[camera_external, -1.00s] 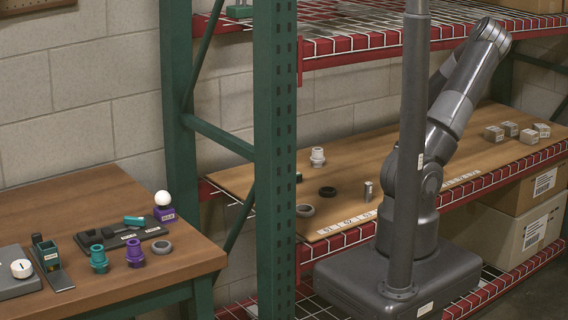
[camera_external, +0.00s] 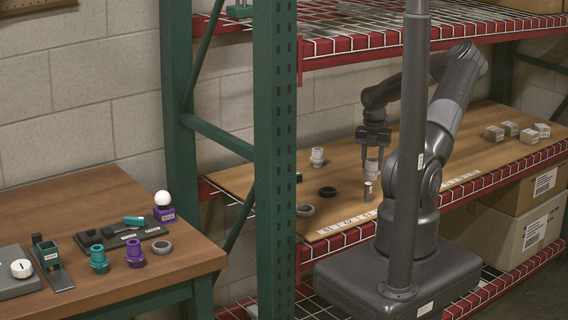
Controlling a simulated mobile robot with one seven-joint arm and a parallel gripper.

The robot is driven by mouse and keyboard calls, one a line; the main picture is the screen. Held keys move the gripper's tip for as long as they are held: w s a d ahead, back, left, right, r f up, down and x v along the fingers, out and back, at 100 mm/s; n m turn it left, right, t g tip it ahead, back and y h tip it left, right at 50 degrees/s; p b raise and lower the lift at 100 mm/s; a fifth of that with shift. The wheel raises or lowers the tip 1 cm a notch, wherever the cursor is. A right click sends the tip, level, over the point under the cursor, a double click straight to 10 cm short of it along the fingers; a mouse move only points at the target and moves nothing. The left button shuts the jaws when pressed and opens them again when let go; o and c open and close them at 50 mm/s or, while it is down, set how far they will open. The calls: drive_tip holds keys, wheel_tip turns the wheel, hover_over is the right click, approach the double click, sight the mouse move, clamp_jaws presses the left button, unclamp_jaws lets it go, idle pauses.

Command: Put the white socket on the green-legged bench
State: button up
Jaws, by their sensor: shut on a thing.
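My gripper (camera_external: 373,151) is over the wooden shelf, pointing down. It is shut on a small pale, whitish piece (camera_external: 371,166), partly covered by the fingers; it looks like a white socket. The piece is just above or behind a small metal cylinder (camera_external: 368,191); I cannot tell if they touch. Another white socket-like part (camera_external: 317,157) stands upright on the shelf, left of my gripper. The green-legged bench (camera_external: 75,205) is at the left, with a brown wooden top, well away from my gripper.
A green rack post (camera_external: 275,150) stands between shelf and bench. The shelf also holds dark rings (camera_external: 327,191) and small grey boxes (camera_external: 511,129). The bench's front right holds teal and purple sockets (camera_external: 135,254), a black tray (camera_external: 122,234) and a white ball (camera_external: 162,198). Its back left is clear.

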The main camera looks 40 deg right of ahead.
sight(370, 169)
drive_tip(key=shift+w+f, duration=0.2)
drive_tip(key=shift+f, duration=0.6)
drive_tip(key=shift+w+f, duration=0.2)
drive_tip(key=shift+f, duration=0.55)
drive_tip(key=shift+f, duration=0.1)
drive_tip(key=o, duration=1)
drive_tip(key=shift+f, duration=0.1)
drive_tip(key=shift+o, duration=0.2)
wheel_tip(370, 169, up, 4)
drive_tip(key=o, duration=0.3)
drive_tip(key=shift+r, duration=0.5)
